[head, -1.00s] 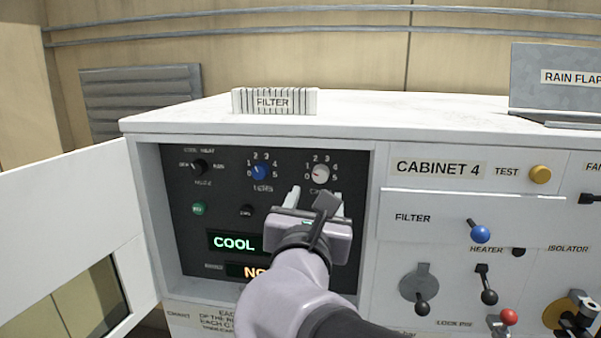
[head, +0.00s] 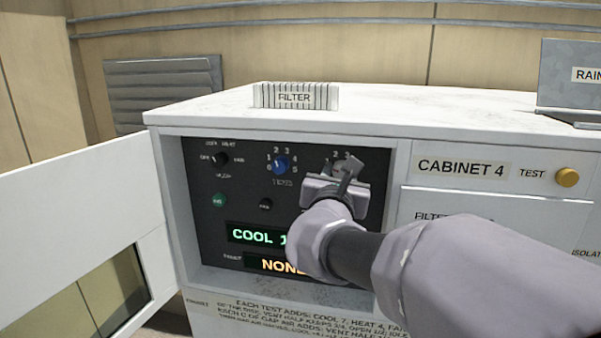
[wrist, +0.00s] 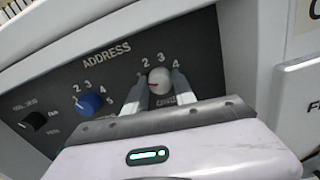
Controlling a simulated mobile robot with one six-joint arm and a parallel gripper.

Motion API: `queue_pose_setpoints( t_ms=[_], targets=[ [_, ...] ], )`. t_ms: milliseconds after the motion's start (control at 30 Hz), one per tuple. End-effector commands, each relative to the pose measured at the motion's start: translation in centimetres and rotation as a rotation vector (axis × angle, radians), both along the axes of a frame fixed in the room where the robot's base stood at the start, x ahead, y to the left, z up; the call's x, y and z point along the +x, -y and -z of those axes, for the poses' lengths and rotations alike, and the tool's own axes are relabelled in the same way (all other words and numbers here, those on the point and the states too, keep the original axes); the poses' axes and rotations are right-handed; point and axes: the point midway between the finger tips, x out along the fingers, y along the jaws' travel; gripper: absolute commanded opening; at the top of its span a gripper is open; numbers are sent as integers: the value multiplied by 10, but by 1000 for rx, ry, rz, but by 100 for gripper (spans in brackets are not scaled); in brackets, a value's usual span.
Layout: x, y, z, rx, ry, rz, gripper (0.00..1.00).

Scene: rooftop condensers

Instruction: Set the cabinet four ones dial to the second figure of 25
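A black mode knob (head: 220,159), a green button (head: 219,200) and a small black button (head: 265,204) are on the panel. The display (head: 258,236) reads COOL, partly hidden by my arm. The open white door (head: 80,230) stands left. A filter block (head: 295,96) lies on top.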

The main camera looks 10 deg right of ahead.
Motion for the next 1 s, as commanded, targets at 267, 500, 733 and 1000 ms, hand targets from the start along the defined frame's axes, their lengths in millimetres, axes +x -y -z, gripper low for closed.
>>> queue_pose_setpoints(
  t_ms=[267,500,733,1000],
  targets=[
    [0,0,1,7,4,-1,0],
    [0,0,4,93,32,0,0],
    [0,0,7,271,91,-1,0],
    [0,0,7,517,169,-1,0]
  ],
)
